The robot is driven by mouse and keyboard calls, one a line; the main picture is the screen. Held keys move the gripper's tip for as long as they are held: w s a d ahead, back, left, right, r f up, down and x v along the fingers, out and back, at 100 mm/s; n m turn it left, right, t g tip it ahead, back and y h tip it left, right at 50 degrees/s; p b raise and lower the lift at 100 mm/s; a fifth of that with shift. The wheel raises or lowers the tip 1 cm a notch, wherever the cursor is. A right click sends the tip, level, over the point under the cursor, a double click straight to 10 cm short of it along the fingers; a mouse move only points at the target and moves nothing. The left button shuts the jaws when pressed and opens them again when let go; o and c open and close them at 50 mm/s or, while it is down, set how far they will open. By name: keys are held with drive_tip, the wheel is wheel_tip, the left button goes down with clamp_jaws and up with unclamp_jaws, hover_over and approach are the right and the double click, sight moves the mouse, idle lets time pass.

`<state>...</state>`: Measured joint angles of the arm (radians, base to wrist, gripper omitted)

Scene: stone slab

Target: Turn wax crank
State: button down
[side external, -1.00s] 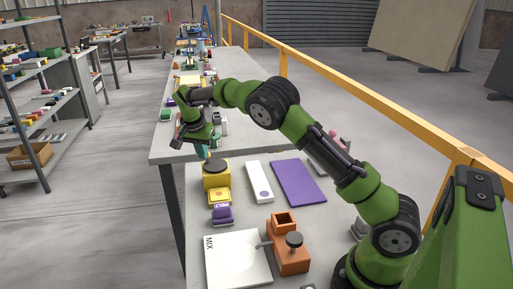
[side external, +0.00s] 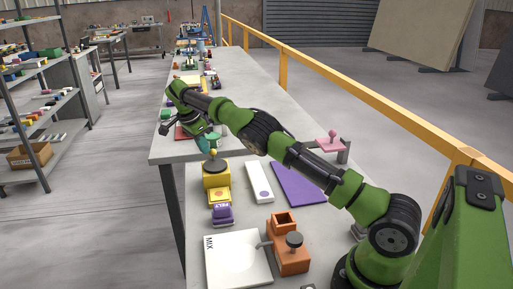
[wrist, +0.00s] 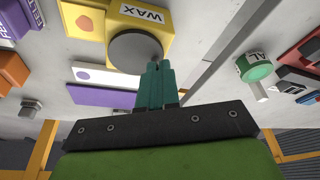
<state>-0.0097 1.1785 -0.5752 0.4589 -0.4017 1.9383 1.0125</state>
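The yellow wax machine (side external: 216,180) stands on the near slab, with a dark round crank disc on top and a small upright knob (side external: 213,155). In the wrist view its WAX label and the dark disc (wrist: 138,52) show at top centre. My gripper (side external: 209,145) has teal fingers just above and behind the knob in the side view. In the wrist view the fingers (wrist: 155,68) lie close together, with their tips over the disc's edge. They look shut, with nothing clearly held; the knob is mostly hidden there.
A purple piece (side external: 222,215) lies in front of the wax machine. A white panel (side external: 259,181) and a purple panel (side external: 297,184) lie to its right. A white MIX pad (side external: 237,262) and an orange device (side external: 288,256) are nearer. A green round item (wrist: 257,68) is at right.

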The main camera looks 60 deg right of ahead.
drive_tip(key=shift+s+d+f, duration=0.1)
drive_tip(key=shift+d+f, duration=0.05)
drive_tip(key=shift+d, duration=0.75)
drive_tip(key=shift+s+d, duration=0.3)
drive_tip(key=shift+d, duration=0.35)
drive_tip(key=shift+r, duration=0.2)
idle(0.6)
